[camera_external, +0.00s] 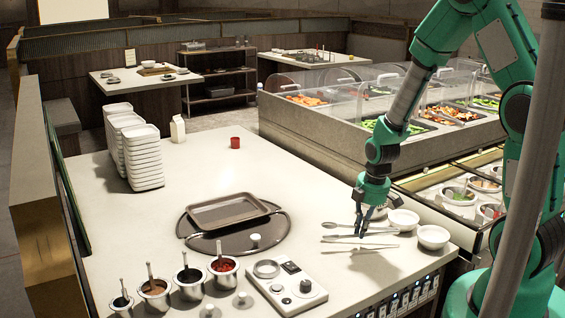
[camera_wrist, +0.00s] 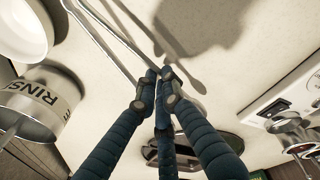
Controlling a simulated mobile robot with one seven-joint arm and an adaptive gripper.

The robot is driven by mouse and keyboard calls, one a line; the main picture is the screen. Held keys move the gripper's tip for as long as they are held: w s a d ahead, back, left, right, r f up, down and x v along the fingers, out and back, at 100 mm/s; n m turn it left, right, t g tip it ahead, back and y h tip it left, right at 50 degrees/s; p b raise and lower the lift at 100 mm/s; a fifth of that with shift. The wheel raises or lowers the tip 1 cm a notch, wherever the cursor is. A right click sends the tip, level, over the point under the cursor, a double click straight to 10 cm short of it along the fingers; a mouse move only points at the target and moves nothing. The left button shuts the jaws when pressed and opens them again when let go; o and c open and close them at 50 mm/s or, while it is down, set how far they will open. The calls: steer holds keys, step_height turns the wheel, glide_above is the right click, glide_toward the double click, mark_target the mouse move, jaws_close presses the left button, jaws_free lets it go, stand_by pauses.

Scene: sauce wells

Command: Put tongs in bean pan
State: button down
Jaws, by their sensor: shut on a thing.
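My gripper (camera_external: 361,226) points down over the right part of the pale counter, shut on the silver tongs (camera_external: 380,245). In the wrist view my gripper's fingers (camera_wrist: 160,75) meet at one end of the tongs (camera_wrist: 112,42), whose two long arms spread toward the upper left. The tongs are low over the counter; I cannot tell whether they touch it. Pans of green food (camera_external: 388,127) sit in the glass-covered food bar (camera_external: 310,128) behind the counter. I cannot tell which pan holds beans.
White bowls (camera_external: 433,237) stand right of my gripper. A metal container marked RINSE (camera_wrist: 40,100) shows in the wrist view. A brown tray (camera_external: 228,211), a control panel (camera_external: 287,287), sauce pots (camera_external: 223,270) and stacked white dishes (camera_external: 143,158) occupy the counter. Its back middle is mostly clear.

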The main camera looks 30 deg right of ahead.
mark_target(355, 245)
steer(key=shift+w+f, duration=0.1)
steer(key=shift+w, duration=0.5)
steer(key=shift+w+f+b, duration=0.15)
steer(key=shift+f+b, duration=0.2)
steer(key=shift+f, duration=0.45)
steer(key=shift+w+f+b, duration=0.1)
steer(key=shift+f+b, duration=0.25)
steer(key=shift+f, duration=0.4)
steer(key=shift+f, duration=0.25)
steer(key=c, duration=1.9)
jaws_free()
steer(key=shift+r, duration=0.1)
step_height(355, 245, up, 14)
steer(key=s+p, duration=0.2)
steer(key=p, duration=0.1)
steer(key=shift+s+d+f, duration=0.2)
steer(key=shift+d+f, duration=0.05)
steer(key=shift+d, duration=0.05)
